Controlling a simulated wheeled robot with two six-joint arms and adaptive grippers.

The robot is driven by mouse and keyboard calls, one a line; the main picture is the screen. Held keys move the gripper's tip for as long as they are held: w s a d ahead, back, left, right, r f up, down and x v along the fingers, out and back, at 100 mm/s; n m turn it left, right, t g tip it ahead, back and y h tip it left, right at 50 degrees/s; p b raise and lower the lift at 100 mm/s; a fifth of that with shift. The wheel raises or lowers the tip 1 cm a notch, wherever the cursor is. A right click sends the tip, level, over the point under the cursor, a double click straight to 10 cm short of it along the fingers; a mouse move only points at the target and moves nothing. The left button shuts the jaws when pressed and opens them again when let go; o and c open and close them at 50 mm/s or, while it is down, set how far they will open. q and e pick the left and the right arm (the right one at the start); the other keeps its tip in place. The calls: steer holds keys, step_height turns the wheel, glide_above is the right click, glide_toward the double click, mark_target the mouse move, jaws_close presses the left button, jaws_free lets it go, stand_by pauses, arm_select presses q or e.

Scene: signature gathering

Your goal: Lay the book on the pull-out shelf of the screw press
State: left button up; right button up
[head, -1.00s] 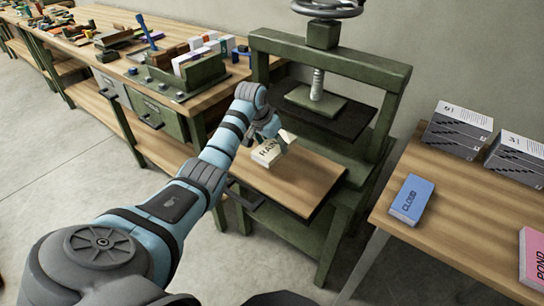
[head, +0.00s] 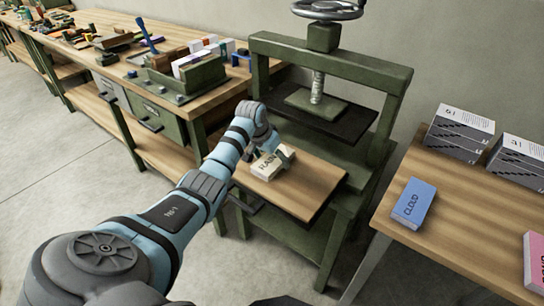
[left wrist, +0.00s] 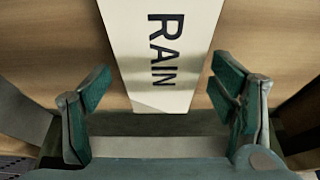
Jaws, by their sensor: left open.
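The cream book (head: 266,167) marked RAIN lies on the wooden pull-out shelf (head: 300,193) of the green screw press (head: 330,55), toward the shelf's left part. My left gripper (head: 276,155) is low over the book. In the left wrist view the book (left wrist: 160,45) reaches between the two open fingers (left wrist: 165,92), with a gap on each side, and the shelf's wood (left wrist: 250,45) shows around it. The book's far end is out of that view. My right gripper is not in view.
The press's dark plate (head: 345,123) hangs behind the shelf. A side table (head: 450,235) at right carries a blue CLOUD book (head: 413,203), a pink book (head: 535,262) and stacked boxes (head: 460,132). A cluttered workbench (head: 110,25) stands at left.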

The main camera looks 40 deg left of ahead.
arm_select(q)
steer(key=shift+r, duration=0.2)
steer(key=p+v, duration=0.3)
steer(key=v, duration=0.8)
steer(key=shift+r, duration=0.4)
steer(key=shift+s, duration=0.1)
